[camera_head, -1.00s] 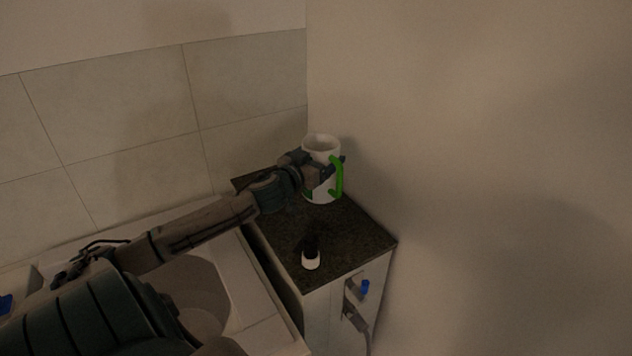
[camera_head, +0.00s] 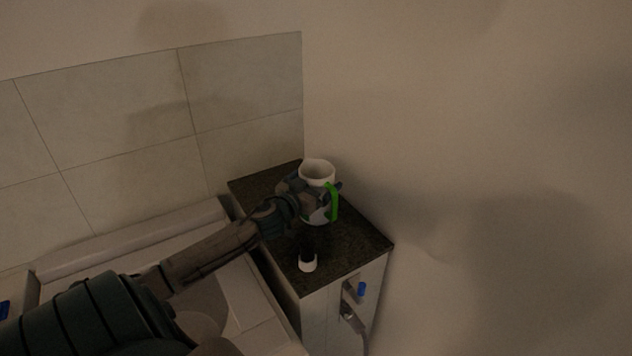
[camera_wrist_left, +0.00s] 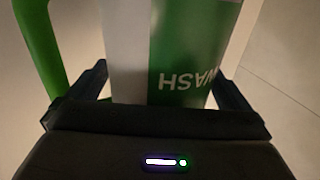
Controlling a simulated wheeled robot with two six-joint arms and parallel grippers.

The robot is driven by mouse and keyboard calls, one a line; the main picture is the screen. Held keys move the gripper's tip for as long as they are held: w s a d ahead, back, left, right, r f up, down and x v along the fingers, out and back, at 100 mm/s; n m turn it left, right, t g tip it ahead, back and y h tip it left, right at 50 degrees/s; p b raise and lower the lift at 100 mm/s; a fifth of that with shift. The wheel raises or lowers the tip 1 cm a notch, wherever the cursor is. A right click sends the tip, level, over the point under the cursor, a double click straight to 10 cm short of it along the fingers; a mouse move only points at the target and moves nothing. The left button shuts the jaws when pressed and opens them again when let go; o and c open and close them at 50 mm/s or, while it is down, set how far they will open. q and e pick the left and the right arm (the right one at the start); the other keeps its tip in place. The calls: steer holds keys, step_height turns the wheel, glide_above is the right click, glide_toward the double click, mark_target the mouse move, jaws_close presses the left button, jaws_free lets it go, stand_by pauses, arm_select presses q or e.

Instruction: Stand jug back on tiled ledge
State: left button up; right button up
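The jug (camera_head: 317,172) is white with a green handle (camera_head: 332,203) and looks upright over the dark top of the tiled ledge (camera_head: 350,245). My left gripper (camera_head: 318,192) reaches it from the left with its fingers around its body. In the left wrist view the jug (camera_wrist_left: 178,50), with a green panel and the letters "WASH", fills the space between the two fingers. The handle is at the left there. The jug's base is partly hidden, and I cannot tell whether it touches the ledge. My right gripper is not in view.
A small white bottle with a dark top (camera_head: 308,263) stands near the ledge's front edge, close to the jug. A plain wall is right of the ledge. A white basin (camera_head: 235,290) lies to the left. A blue-tipped fitting (camera_head: 361,290) is on the ledge's front.

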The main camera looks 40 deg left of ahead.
arm_select(q)
steer(key=shift+s, duration=0.15)
steer(key=shift+s+b, duration=0.2)
steer(key=shift+b, duration=0.15)
steer(key=s+d, duration=0.1)
steer(key=s, duration=1)
steer(key=shift+s+d, duration=0.15)
steer(key=shift+d, duration=0.05)
